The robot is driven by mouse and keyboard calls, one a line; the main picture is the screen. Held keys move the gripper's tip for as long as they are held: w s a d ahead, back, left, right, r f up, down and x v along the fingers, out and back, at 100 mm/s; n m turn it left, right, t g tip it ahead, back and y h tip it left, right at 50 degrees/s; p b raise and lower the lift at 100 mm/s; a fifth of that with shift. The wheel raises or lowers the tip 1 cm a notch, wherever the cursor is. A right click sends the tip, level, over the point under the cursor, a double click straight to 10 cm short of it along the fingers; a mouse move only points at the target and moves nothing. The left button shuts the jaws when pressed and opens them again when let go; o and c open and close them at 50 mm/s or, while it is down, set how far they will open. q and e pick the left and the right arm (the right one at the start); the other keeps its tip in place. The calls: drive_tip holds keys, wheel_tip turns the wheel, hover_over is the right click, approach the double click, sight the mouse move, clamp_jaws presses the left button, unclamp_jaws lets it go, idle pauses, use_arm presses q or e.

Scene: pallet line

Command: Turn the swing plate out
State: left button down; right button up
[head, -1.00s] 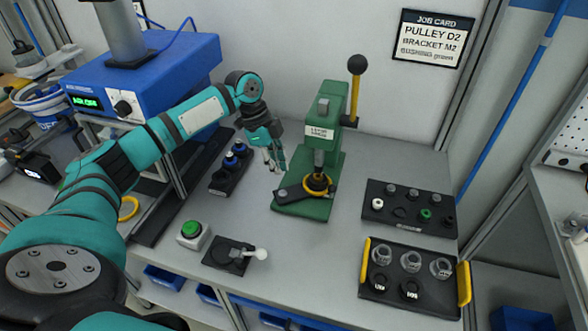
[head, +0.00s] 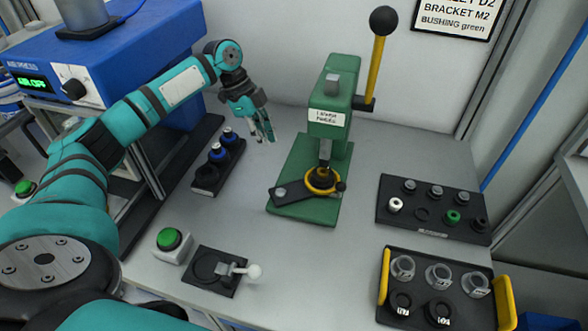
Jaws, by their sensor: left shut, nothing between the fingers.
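The swing plate (head: 293,192) is a dark flat arm on the base of the green lever press (head: 329,118). A round pivot shows at its left end, and a small dark knob (head: 341,187) at its right end. A yellow ring (head: 322,181) with a dark part in it sits at the right end, under the press ram. My left gripper (head: 266,138) is shut and empty, to the left of the press column, and is apart from the plate in the picture. My right gripper is not in view.
The press lever (head: 377,55) stands up at the right. A dark rack with blue-ringed parts (head: 206,188) lies left of the press. A green button (head: 169,239) and a white-knobbed clamp (head: 243,270) are in front. Part trays (head: 432,232) stand at the right.

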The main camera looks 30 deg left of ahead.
sight(296, 178)
use_arm(q)
drive_tip(key=x, duration=0.3)
drive_tip(key=p+x, duration=0.1)
drive_tip(key=x, duration=0.2)
drive_tip(key=p+x, duration=0.1)
drive_tip(key=x, duration=0.2)
drive_tip(key=shift+s+d, duration=0.15)
drive_tip(key=shift+d, duration=0.2)
drive_tip(key=d, duration=0.1)
drive_tip(key=w+d+p, duration=0.1)
drive_tip(key=d, duration=0.1)
drive_tip(key=shift+f, duration=0.15)
drive_tip(key=shift+d+f, duration=0.1)
drive_tip(key=shift+d, duration=0.4)
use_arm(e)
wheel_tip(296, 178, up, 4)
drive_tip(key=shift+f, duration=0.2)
use_arm(q)
drive_tip(key=shift+d+m, duration=0.15)
drive_tip(key=shift+m, duration=0.15)
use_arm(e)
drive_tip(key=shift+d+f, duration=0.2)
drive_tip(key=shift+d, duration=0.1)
